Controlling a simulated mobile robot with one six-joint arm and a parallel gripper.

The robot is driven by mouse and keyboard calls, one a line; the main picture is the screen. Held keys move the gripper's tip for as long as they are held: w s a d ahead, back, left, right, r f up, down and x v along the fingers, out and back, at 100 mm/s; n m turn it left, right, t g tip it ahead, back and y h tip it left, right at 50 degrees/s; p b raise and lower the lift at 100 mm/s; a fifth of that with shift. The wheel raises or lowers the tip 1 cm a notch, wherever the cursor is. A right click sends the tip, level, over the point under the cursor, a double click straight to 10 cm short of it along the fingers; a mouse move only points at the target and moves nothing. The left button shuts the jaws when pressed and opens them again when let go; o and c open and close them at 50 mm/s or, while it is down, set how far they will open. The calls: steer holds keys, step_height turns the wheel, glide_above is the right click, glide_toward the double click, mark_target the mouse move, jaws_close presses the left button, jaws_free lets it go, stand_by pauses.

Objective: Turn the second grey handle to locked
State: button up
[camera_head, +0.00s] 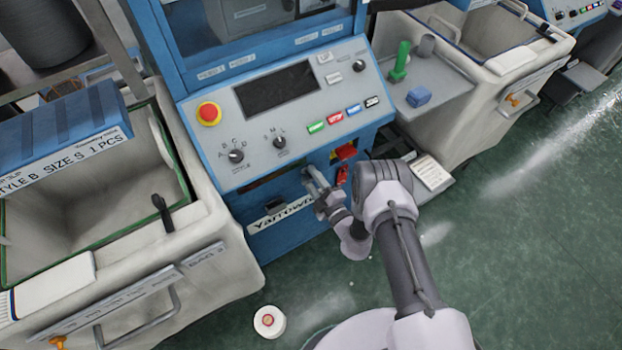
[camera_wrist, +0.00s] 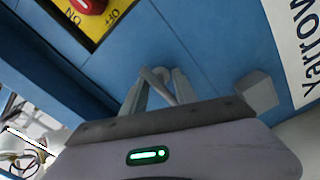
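A grey handle (camera_head: 308,180) stands on the blue lower front of the machine, below the control panel. My gripper (camera_head: 322,192) is at this handle. In the wrist view, my gripper's two fingers (camera_wrist: 160,82) come together on either side of the grey handle (camera_wrist: 158,74) and look closed on it. Its lower part is hidden by the fingers and the gripper body. A second grey piece (camera_wrist: 258,92) shows to the right in the wrist view; I cannot tell if it is another handle. No locked marking is readable.
A red switch (camera_wrist: 88,4) on a yellow plate is close by in the wrist view. The control panel (camera_head: 225,118) with knobs and a red stop button (camera_head: 209,113) is above. A white bin (camera_head: 220,215) stands left. A round spool (camera_head: 269,321) lies on the green floor.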

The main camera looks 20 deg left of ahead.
steer(key=shift+w+a, duration=0.1)
jaws_close()
steer(key=shift+n, duration=0.3)
steer(key=n+b, duration=0.1)
steer(key=n, duration=0.1)
steer(key=shift+f+n+b, duration=0.1)
steer(key=shift+n+b, duration=0.25)
steer(key=shift+n, duration=0.05)
steer(key=n+b, duration=0.1)
steer(key=n, duration=0.4)
steer(key=shift+b, duration=0.4)
steer(key=n+b, duration=0.1)
steer(key=n, duration=0.4)
steer(key=shift+n+b, duration=0.35)
steer(key=shift+n, duration=1.85)
